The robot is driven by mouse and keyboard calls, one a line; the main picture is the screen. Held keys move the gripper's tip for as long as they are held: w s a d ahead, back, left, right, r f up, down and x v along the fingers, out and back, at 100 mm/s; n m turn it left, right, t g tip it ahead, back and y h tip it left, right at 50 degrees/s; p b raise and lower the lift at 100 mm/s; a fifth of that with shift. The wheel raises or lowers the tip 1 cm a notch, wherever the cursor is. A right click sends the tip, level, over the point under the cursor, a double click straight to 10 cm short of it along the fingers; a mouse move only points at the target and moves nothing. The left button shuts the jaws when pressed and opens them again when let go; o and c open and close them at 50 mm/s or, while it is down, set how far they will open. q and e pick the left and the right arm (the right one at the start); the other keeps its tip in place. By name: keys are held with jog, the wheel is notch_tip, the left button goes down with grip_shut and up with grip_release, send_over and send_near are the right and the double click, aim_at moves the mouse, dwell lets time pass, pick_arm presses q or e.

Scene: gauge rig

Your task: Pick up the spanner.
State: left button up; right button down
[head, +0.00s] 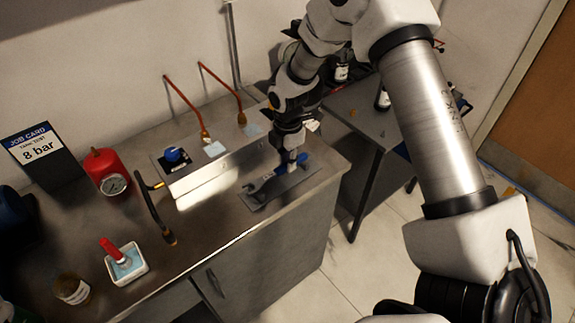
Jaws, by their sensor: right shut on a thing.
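The spanner (262,182) is grey with a blue handle end and lies along a dark grey mat (290,188) near the right end of the metal bench. My right gripper (292,162) reaches down from above and is shut on the spanner near its blue end. The fingers hide part of the handle. I cannot tell whether the spanner touches the mat or is just clear of it. My left gripper is not in view.
A metal box with a blue knob (174,155) and copper pipes stands behind the mat. A black hose (155,207), red gauge cylinder (107,172), job card (42,155), white tray (127,264) and amber jar (72,289) are further left. A side table (350,117) stands right.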

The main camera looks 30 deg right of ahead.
jog(key=shift+s+a+r+b, duration=0.1)
jog(key=shift+s+r+b, duration=0.1)
jog(key=shift+r, duration=0.3)
jog(key=shift+s+r+b, duration=0.2)
jog(key=shift+r, duration=0.3)
jog(key=s+a+r+b, duration=0.1)
jog(key=s+b, duration=0.3)
jog(key=s, duration=1.1)
jog(key=shift+s+a+r+b, duration=0.15)
jog(key=shift+a+r+b, duration=0.2)
jog(key=shift+a, duration=0.15)
